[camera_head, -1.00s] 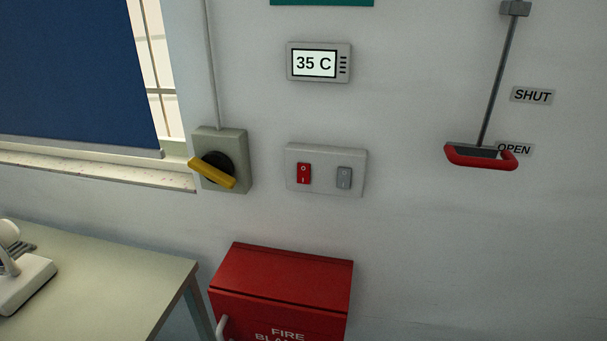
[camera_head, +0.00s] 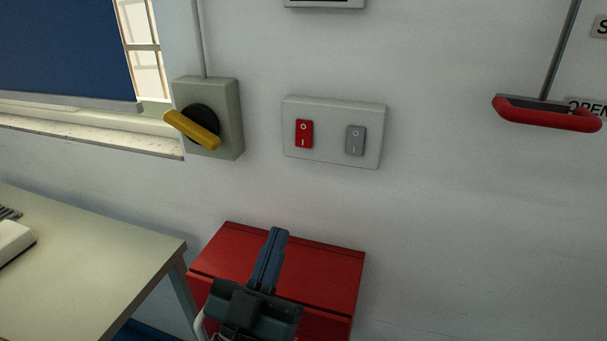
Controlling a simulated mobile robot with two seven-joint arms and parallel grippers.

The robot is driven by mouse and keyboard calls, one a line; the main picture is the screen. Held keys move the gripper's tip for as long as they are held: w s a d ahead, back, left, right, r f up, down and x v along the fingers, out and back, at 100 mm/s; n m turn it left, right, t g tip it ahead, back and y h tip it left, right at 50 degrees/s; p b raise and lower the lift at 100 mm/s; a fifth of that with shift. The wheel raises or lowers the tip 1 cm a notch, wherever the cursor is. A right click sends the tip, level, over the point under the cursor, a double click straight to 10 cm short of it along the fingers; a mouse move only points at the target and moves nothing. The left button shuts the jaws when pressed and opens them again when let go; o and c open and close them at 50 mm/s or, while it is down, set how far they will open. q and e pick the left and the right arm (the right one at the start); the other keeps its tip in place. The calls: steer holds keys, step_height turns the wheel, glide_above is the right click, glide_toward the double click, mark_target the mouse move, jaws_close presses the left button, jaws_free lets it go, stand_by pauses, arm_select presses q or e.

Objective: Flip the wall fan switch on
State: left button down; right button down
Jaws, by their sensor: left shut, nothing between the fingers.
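A white switch plate (camera_head: 331,151) is on the wall near the middle of the head view. It carries a red rocker switch (camera_head: 304,133) on its left and a grey rocker switch (camera_head: 355,141) on its right, both marked O above I. No label shows which one is for the fan, and I cannot tell which way either rocker is tipped. My left gripper (camera_head: 279,235) is shut and empty, pointing up in front of the red box, below the plate and apart from it. My right gripper is not in view.
A grey box with a yellow rotary handle (camera_head: 192,130) is left of the plate. A red-handled lever (camera_head: 548,115) hangs at the right. A red box (camera_head: 325,270) is below the plate, and a table (camera_head: 90,255) stands at the left. The wall around the plate is clear.

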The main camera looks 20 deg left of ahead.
mark_target(303, 138)
arm_select(q)
steer(key=shift+s+a+r+n+t+y, duration=0.1)
steer(key=shift+a+r+n+t+y, duration=0.25)
steer(key=shift+r+n+y, duration=0.3)
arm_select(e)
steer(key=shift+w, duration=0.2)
arm_select(q)
steer(key=shift+f, duration=0.1)
